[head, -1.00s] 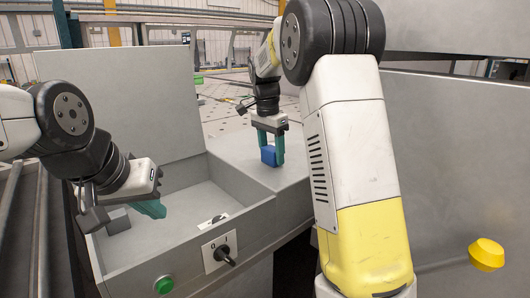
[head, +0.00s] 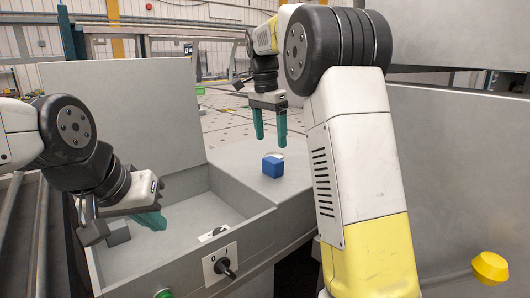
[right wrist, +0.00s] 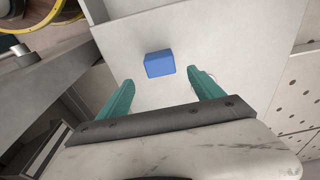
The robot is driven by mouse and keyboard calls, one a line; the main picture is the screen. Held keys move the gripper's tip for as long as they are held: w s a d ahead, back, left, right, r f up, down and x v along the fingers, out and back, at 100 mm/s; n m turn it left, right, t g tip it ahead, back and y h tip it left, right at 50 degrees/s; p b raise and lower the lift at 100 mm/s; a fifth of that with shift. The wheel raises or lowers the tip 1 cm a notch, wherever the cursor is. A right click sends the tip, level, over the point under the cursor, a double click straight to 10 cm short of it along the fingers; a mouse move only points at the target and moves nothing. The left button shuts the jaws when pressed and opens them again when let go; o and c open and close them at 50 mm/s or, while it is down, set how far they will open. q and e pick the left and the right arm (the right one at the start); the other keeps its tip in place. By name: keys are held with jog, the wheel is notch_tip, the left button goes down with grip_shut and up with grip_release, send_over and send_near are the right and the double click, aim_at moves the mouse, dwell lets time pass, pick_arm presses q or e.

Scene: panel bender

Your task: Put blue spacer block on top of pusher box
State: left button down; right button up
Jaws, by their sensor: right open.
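The blue spacer block (head: 272,168) rests on a flat light-grey top (head: 245,160) beside the open tray. It also shows in the right wrist view (right wrist: 160,64), ahead of the fingertips. My right gripper (head: 270,138) is open and empty, with its teal fingers pointing down above the block and apart from it. My left gripper (head: 150,220) hangs over the left part of the tray; its fingers overlap, so its opening is unclear. I cannot tell for certain which grey part is the pusher box.
A yellow knob (head: 490,268) sticks out at the right. The light-grey top around the blue block is clear.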

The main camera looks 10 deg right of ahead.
jog(key=shift+s+a+r, duration=0.1)
jog(key=shift+a+r, duration=0.05)
jog(key=shift+r, duration=1.2)
